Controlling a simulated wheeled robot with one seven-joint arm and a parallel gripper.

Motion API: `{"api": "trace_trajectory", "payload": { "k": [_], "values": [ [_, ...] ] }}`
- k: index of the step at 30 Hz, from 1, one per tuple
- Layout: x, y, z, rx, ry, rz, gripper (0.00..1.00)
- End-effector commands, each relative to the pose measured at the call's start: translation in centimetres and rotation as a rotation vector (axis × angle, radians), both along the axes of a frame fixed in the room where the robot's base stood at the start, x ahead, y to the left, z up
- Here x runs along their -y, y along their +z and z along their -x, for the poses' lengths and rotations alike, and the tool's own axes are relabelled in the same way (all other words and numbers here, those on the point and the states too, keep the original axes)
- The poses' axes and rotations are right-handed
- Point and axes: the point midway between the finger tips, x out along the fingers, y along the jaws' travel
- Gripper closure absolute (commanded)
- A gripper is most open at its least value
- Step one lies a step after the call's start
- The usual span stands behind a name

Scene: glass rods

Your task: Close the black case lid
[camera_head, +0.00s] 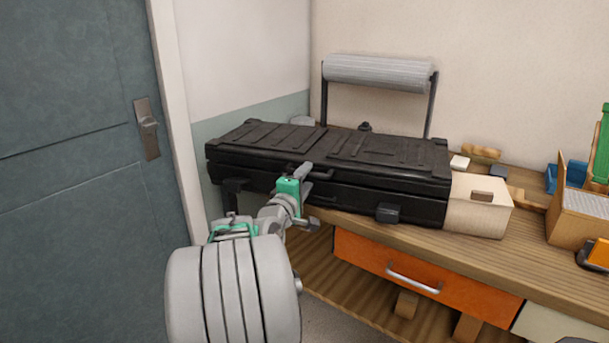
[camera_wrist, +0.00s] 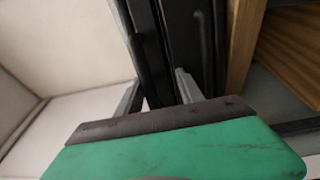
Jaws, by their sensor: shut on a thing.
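The black case (camera_head: 415,197) lies flat on the wooden workbench. Its ribbed black lid (camera_head: 375,148) is down over the base, with a seam along the front; I cannot tell whether it is fully shut. My gripper (camera_head: 304,173) is at the front edge of the case, near the middle, beside the front handle (camera_head: 322,175). In the wrist view, the two grey fingers of my gripper (camera_wrist: 158,92) stand either side of a black strip of the case (camera_wrist: 150,55), shut on what appears to be the lid's edge. The exact contact is partly hidden.
A paper roll on a black stand (camera_head: 378,73) is behind the case. A pale wooden box (camera_head: 480,212) sits close at its right end. An orange drawer (camera_head: 425,278) is below the bench top (camera_head: 440,240). A grey door (camera_head: 70,190) is at left.

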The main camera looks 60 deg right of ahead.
Motion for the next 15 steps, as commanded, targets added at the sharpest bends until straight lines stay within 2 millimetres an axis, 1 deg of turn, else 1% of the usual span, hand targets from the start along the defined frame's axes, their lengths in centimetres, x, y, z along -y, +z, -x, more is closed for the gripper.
{"api": "trace_trajectory", "payload": {
  "k": [1, 11, 13, 15],
  "values": [
    [0.0, -1.1, 0.1, -0.007, -0.002, -0.018, 0.76],
    [0.0, -0.9, 0.1, -0.007, -0.002, -0.016, 0.76],
    [-0.3, -0.9, 0.1, -0.007, -0.002, -0.015, 0.76],
    [-1.1, -0.9, 0.0, -0.007, 0.001, -0.016, 0.76]
  ]
}}
